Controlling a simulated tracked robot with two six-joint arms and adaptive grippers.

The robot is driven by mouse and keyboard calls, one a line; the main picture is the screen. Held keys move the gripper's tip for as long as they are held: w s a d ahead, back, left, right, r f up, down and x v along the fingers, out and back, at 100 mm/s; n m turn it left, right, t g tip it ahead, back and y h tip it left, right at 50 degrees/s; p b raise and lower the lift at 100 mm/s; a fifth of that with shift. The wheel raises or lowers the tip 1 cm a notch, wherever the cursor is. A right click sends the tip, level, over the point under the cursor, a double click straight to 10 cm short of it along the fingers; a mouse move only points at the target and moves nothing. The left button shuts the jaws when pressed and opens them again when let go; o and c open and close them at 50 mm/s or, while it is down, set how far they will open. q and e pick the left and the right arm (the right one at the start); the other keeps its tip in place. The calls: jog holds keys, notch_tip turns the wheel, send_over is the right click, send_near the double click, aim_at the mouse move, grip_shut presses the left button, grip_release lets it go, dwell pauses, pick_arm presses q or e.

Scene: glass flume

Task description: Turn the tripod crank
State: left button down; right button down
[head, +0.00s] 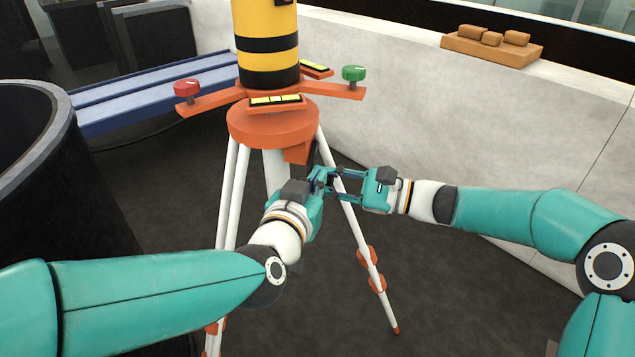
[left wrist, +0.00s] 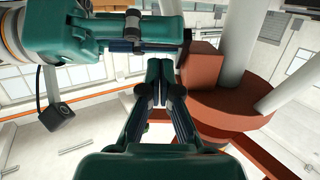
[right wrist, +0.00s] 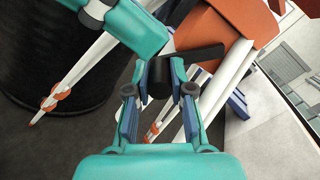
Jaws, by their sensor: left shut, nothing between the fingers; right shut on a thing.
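The tripod has an orange head (head: 272,125) on white legs, with an orange box (head: 298,152) under its right side. The black crank arm (head: 312,152) hangs at that box, partly hidden by my grippers. In the right wrist view the crank arm (right wrist: 198,54) leads to a dark handle (right wrist: 159,84) between my right fingers. My right gripper (head: 332,181) is shut on this crank handle. My left gripper (head: 320,176) is shut and empty, close beside the right one. In the left wrist view its fingertips (left wrist: 160,72) meet near the orange box (left wrist: 198,66).
A yellow-and-black banded cylinder (head: 267,45) stands on the tripod, with a red knob (head: 187,90) and a green knob (head: 353,73) on side arms. A dark round tank (head: 60,190) is at left. A pale wall (head: 420,110) runs behind. Floor at right is clear.

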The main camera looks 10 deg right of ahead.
pick_arm(q)
jog(key=shift+w+d+f, duration=0.15)
jog(key=shift+w+f, duration=0.25)
jog(key=shift+f, duration=0.2)
pick_arm(e)
jog(key=shift+d+f, duration=0.1)
pick_arm(q)
jog(key=shift+w+d+f, duration=0.1)
jog(key=shift+w+f, duration=0.05)
jog(key=shift+f, duration=0.25)
jog(key=shift+w+d+f, duration=0.1)
jog(key=shift+f, duration=0.3)
pick_arm(e)
jog(key=c, duration=1)
grip_release()
jog(key=shift+s+r, duration=0.1)
jog(key=shift+r, duration=0.1)
pick_arm(q)
jog(key=shift+r, duration=0.1)
